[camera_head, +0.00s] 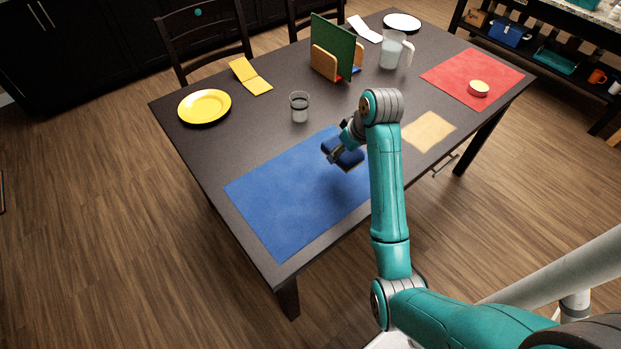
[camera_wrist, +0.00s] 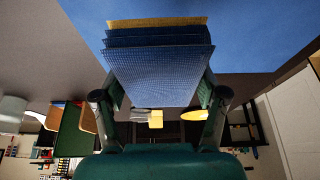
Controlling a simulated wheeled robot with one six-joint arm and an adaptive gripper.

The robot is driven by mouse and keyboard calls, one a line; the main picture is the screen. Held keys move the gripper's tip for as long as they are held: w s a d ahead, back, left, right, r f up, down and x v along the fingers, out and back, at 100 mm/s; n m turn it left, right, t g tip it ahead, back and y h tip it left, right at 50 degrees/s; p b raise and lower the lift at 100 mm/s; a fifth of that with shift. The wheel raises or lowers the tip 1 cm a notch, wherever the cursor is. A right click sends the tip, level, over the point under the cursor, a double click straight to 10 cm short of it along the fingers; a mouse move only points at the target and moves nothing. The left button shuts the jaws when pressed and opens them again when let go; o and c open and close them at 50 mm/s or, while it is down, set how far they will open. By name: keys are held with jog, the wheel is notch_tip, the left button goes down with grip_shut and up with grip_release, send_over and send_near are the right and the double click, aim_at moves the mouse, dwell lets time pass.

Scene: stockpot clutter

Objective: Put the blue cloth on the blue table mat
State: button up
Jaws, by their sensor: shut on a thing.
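The blue table mat (camera_head: 290,200) lies flat at the near left of the dark table; it also fills the top of the wrist view (camera_wrist: 270,40). The folded blue cloth (camera_wrist: 160,75) is held between the two fingers of my gripper (camera_wrist: 160,98), its layered edge facing the mat. In the head view the cloth (camera_head: 351,161) and my gripper (camera_head: 340,148) are over the mat's upper right part. I cannot tell whether the cloth touches the mat. My arm hides the mat's right edge.
A glass (camera_head: 299,106) stands just behind the mat. A yellow plate (camera_head: 204,106), yellow cloth (camera_head: 250,77), rack with a green board (camera_head: 335,50), and pitcher (camera_head: 393,50) stand farther back. A tan cloth (camera_head: 430,132) and red mat (camera_head: 472,78) lie right. The blue mat's left is clear.

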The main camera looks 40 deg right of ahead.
aim_at(337, 176)
notch_tip(337, 176, down, 9)
jog(key=shift+f, duration=0.2)
dwell(0.3)
jog(key=o, duration=1.1)
jog(key=shift+f, duration=0.15)
